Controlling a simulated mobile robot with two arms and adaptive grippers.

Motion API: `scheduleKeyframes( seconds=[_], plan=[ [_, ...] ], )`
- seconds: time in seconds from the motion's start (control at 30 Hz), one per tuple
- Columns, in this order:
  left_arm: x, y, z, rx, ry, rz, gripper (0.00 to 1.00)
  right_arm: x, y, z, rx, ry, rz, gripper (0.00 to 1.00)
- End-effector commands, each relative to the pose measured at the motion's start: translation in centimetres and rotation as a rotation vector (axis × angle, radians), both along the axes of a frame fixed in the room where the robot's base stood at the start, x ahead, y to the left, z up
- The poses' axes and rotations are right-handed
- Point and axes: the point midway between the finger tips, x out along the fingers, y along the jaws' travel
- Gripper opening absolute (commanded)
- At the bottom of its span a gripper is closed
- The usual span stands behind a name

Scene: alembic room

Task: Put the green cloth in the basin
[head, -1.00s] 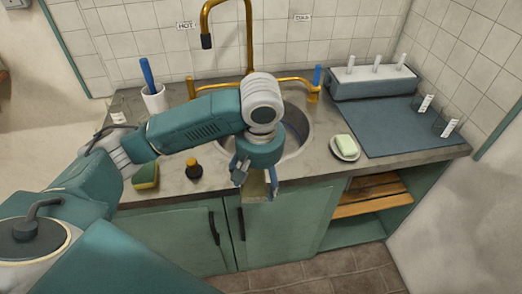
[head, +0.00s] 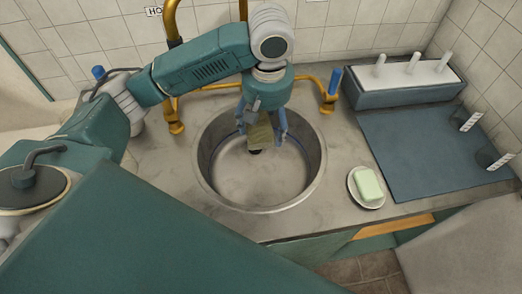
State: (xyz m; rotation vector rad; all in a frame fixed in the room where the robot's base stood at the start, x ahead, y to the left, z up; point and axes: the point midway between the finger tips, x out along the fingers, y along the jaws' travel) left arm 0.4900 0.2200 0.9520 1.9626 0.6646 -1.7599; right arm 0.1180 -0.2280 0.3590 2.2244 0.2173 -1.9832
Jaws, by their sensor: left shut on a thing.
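The basin (head: 262,181) is a round metal sink set in the stone counter, in the middle of the head view. My left gripper (head: 262,132) points down over the back part of the basin. My right gripper is not in view.
A gold tap (head: 172,22) and gold pipework stand behind the basin. To the right are a soap (head: 368,185) on a white dish, a blue-grey mat (head: 425,150) and a grey rack (head: 400,92). The counter left of the basin looks clear.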

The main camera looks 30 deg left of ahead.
Motion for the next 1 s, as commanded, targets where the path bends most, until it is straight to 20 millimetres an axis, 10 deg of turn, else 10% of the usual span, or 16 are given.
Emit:
scheduleKeyframes(
  seconds=[0.47, 1.0],
  plan=[
    [-0.3, 0.0, -10.0, 0.003, 0.005, 0.0, 0.53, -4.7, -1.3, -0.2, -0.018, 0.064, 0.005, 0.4],
    [-0.3, -0.1, -18.1, 0.001, 0.002, -0.002, 0.53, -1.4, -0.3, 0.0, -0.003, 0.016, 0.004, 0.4]
  ],
)
